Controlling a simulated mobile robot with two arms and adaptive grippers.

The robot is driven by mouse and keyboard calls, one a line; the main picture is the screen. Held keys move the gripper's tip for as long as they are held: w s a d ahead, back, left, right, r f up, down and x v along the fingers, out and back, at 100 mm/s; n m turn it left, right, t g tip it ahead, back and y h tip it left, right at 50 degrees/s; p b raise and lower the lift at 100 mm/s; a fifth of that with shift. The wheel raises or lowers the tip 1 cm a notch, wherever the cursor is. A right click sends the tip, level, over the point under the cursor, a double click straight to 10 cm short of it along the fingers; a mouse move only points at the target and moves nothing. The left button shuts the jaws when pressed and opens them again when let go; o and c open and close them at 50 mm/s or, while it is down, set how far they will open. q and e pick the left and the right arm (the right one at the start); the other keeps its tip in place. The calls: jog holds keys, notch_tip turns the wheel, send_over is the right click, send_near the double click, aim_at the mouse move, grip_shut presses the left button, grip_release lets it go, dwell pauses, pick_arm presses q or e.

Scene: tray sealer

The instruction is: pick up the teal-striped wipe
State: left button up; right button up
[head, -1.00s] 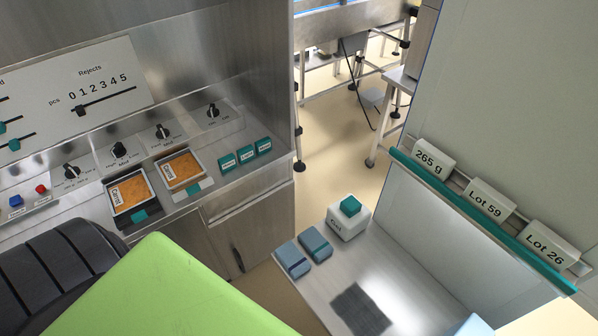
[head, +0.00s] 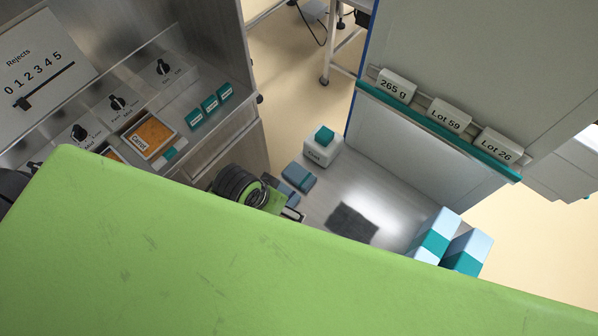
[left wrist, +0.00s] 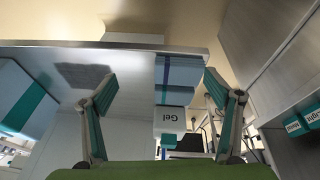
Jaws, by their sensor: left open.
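Two folded blue wipes lie side by side on the steel tray table. The far wipe (head: 299,176) shows in the head view, but its stripe is too small to tell apart clearly. The near wipe, with a dark navy stripe, is partly hidden behind my left gripper (head: 291,212). In the left wrist view, the navy-striped wipe (left wrist: 180,76) and the other wipe (left wrist: 174,97) appear between the fingers of my left gripper (left wrist: 160,86), nearer the right finger. That gripper is open and empty, apart from both wipes. My right gripper is not in view.
A white Gel box (head: 322,149) with a teal block on top stands just beyond the wipes. A dark mat (head: 352,223) lies on the table. Two blue-and-teal boxes (head: 436,236) stand at right. A sign panel (head: 448,115) and steel machine cabinet flank the table.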

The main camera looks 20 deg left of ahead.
pick_arm(q)
notch_tip(320, 180, up, 4)
jog(key=d, duration=0.2)
jog(key=m+g+y, duration=0.1)
jog(key=g+y, duration=0.1)
jog(key=g, duration=0.1)
send_near(299, 175)
jog(key=f, duration=0.2)
jog(key=f+p, duration=0.1)
jog(key=shift+w+a+f+p, duration=0.1)
jog(key=shift+w+f+p, duration=0.2)
jog(key=shift+f, duration=0.1)
jog(key=shift+s+f+p, duration=0.15)
jog(key=shift+f+p, duration=0.45)
jog(key=shift+f, duration=2.1)
jog(key=c, duration=1.1)
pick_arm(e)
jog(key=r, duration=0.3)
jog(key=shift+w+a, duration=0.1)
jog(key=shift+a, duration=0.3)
